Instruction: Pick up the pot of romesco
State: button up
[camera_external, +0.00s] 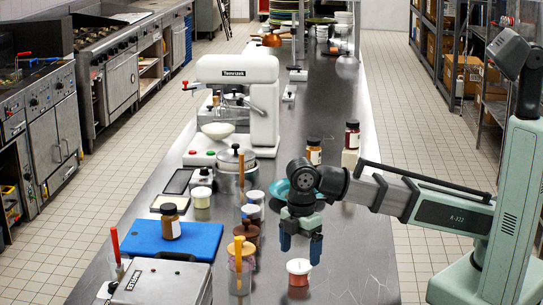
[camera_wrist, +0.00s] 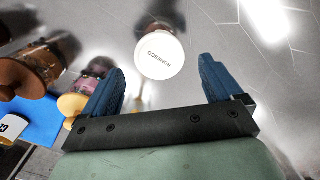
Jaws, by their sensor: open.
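The pot of romesco (camera_external: 298,278) is a small tub with a white lid and red contents. It stands upright on the steel counter at the front right. Nothing is held.
To the left stand an orange-lidded jar (camera_external: 241,268), a brown-lidded jar (camera_external: 246,233) and a white-lidded tub (camera_external: 253,200). A blue board (camera_external: 150,238) bears a brown bottle (camera_external: 170,222). The steel counter (camera_external: 350,270) right of the pot is clear.

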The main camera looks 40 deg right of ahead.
aim_at(300, 265)
jog(key=shift+f, duration=2.75)
jog(key=c, duration=1)
jog(key=shift+r, duration=0.15)
